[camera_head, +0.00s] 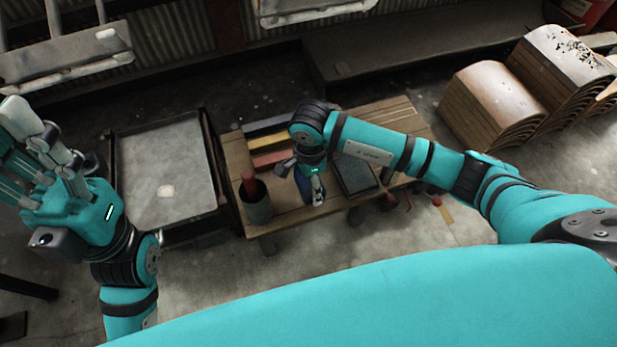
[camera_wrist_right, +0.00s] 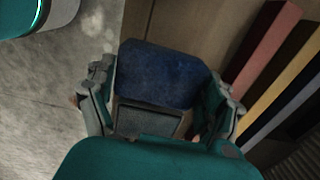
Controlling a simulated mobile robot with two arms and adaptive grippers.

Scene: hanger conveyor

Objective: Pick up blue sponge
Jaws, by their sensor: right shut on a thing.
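The blue sponge (camera_wrist_right: 160,75) is a dark blue block with rounded corners in the right wrist view. It sits between the two fingers of my right gripper (camera_wrist_right: 160,105), which is shut on it. In the head view my right gripper (camera_head: 316,192) points down at the front part of the wooden table (camera_head: 288,219), and a little blue of the sponge (camera_head: 302,184) shows beside the fingers. Whether the sponge touches the tabletop is unclear. My left gripper (camera_head: 28,150) is raised at the left edge, away from the table, with its fingertips partly out of frame.
A dark grey cup with a red object (camera_head: 254,198) stands at the table's left end. Coloured bars (camera_head: 272,158) lie behind my right gripper. A dark flat box (camera_head: 353,174) lies to its right. A grey-topped cart (camera_head: 166,172) stands left of the table.

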